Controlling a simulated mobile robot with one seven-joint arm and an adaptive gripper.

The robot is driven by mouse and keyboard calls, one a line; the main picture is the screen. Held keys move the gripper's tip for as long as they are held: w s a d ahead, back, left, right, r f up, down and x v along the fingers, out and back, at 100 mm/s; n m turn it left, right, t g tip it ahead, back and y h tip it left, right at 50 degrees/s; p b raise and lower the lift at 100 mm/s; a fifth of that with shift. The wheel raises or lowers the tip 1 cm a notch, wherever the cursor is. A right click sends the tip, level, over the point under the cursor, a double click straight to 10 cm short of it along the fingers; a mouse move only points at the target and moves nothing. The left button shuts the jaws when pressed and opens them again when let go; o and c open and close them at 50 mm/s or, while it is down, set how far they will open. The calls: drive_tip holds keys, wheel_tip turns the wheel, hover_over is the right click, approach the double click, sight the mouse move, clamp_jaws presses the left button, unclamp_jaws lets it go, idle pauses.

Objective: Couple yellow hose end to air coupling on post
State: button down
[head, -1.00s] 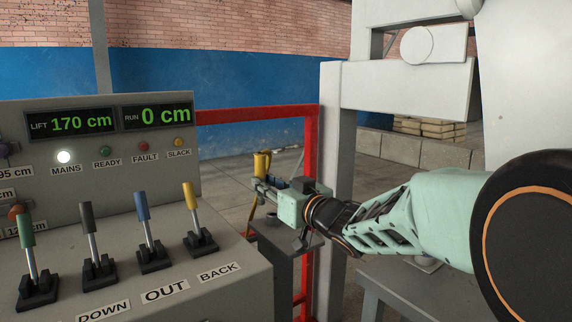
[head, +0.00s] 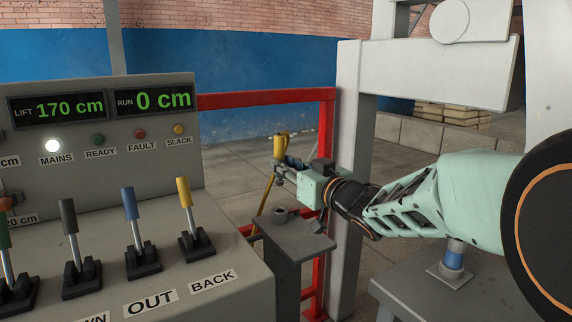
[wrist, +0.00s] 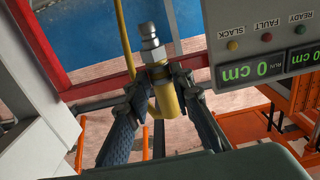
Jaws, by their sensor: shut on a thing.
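My gripper (head: 284,170) is shut on the yellow hose end (head: 280,146). In the wrist view the jaws (wrist: 160,88) close around its yellow body (wrist: 166,100), and its bare metal tip (wrist: 152,42) stands clear beyond them. The yellow hose (head: 263,196) hangs down from it. A grey post (head: 285,250) with a flat top stands below the gripper. A small round grey fitting (head: 280,214), seemingly the air coupling, sits on that top. The hose end is above the fitting and apart from it. The coupling is not discernible in the wrist view.
The control panel (head: 100,145) with several levers stands to the left. A red rail frame (head: 270,98) and a pale upright (head: 350,150) stand behind the post. A grey table (head: 410,293) with a blue-banded fitting (head: 454,258) is at the right.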

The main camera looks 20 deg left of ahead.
sight(282, 184)
drive_tip(key=shift+f+b, duration=2.35)
drive_tip(key=shift+f, duration=0.55)
drive_tip(key=shift+f, duration=0.15)
drive_tip(key=shift+f, duration=0.35)
drive_tip(key=shift+f+b, duration=1.45)
drive_tip(key=shift+f, duration=0.25)
drive_tip(key=c, duration=1.8)
unclamp_jaws()
drive_tip(key=shift+o, duration=1)
drive_tip(key=v, duration=1.2)
drive_tip(key=shift+c, duration=0.6)
